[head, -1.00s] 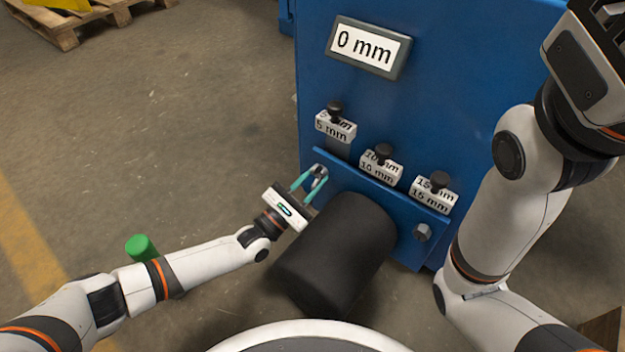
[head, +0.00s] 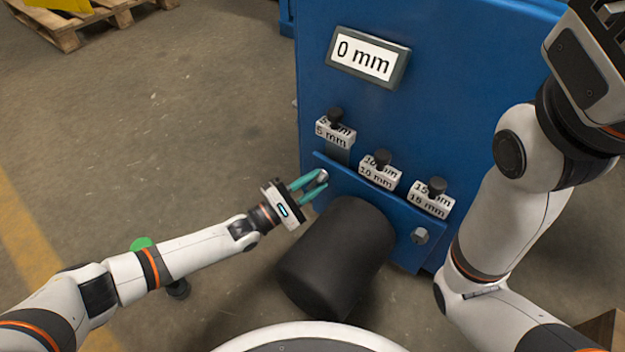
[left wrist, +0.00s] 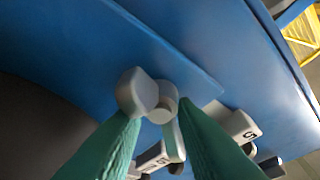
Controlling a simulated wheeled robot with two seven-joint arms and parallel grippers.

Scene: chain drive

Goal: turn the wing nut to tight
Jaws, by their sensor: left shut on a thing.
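The wing nut (head: 322,175) is a small grey metal part at the left end of the blue ledge on the machine's front. In the left wrist view its rounded wing (left wrist: 137,92) and round hub show up close. My left gripper (head: 319,184) has its teal fingers on either side of the wing nut and is shut on it. The fingertips hide part of the nut, and how tight it is cannot be told. A display (head: 367,55) on the blue machine (head: 440,90) reads 0 mm. My right gripper's fingers are not in view.
Tagged blocks with black knobs, 5 mm (head: 335,133), 10 mm (head: 380,172) and 15 mm (head: 430,202), stand along the ledge. A hex bolt (head: 420,236) is at its right end. A large black cylinder (head: 340,260) lies close below my left gripper.

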